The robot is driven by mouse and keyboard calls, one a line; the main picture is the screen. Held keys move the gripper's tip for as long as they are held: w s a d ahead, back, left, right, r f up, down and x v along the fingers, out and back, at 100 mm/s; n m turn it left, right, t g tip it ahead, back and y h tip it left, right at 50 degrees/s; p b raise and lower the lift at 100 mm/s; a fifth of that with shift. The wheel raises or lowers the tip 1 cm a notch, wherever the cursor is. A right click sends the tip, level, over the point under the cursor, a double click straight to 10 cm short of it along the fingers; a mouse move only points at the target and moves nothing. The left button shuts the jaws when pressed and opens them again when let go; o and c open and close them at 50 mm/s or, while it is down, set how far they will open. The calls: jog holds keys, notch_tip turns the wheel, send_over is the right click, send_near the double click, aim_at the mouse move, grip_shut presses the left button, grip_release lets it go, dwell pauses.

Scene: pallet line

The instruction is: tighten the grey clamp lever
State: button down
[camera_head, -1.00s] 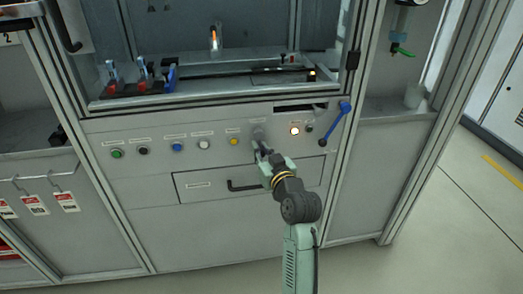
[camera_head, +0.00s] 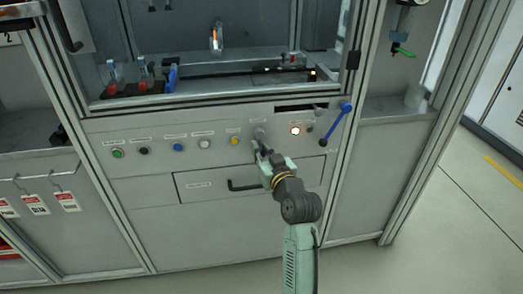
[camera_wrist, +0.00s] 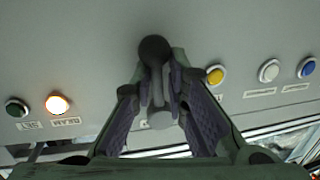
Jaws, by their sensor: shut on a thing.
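The grey clamp lever (camera_head: 260,134) is on the front panel between the yellow button and the lit lamp, partly hidden by my gripper in the head view. In the wrist view its dark round knob (camera_wrist: 154,50) and its grey arm (camera_wrist: 158,88) show between my fingers, with a paler round end (camera_wrist: 160,120) at the other end. The lever hangs roughly straight down from its pivot. My gripper (camera_head: 264,151) is at the panel, shut on the lever, with one finger on each side of its arm.
A row of buttons runs left, ending in the yellow one (camera_head: 234,140). A lit lamp (camera_head: 295,131) and a blue handle (camera_head: 336,122) are on the right. A drawer (camera_head: 205,186) with a dark handle lies below. Bottles (camera_head: 113,73) stand behind the window.

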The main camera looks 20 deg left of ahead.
jog(key=shift+s+a+f, duration=0.1)
jog(key=shift+a+f, duration=0.05)
jog(key=shift+f, duration=0.3)
jog(key=c, duration=1.7)
grip_release()
jog(key=o, duration=0.3)
jog(key=shift+r, duration=0.25)
jog(key=shift+o, duration=0.2)
jog(key=shift+d, duration=0.2)
jog(key=v, duration=1.1)
jog(key=shift+s+d+r, duration=0.2)
jog(key=shift+s+d, duration=0.05)
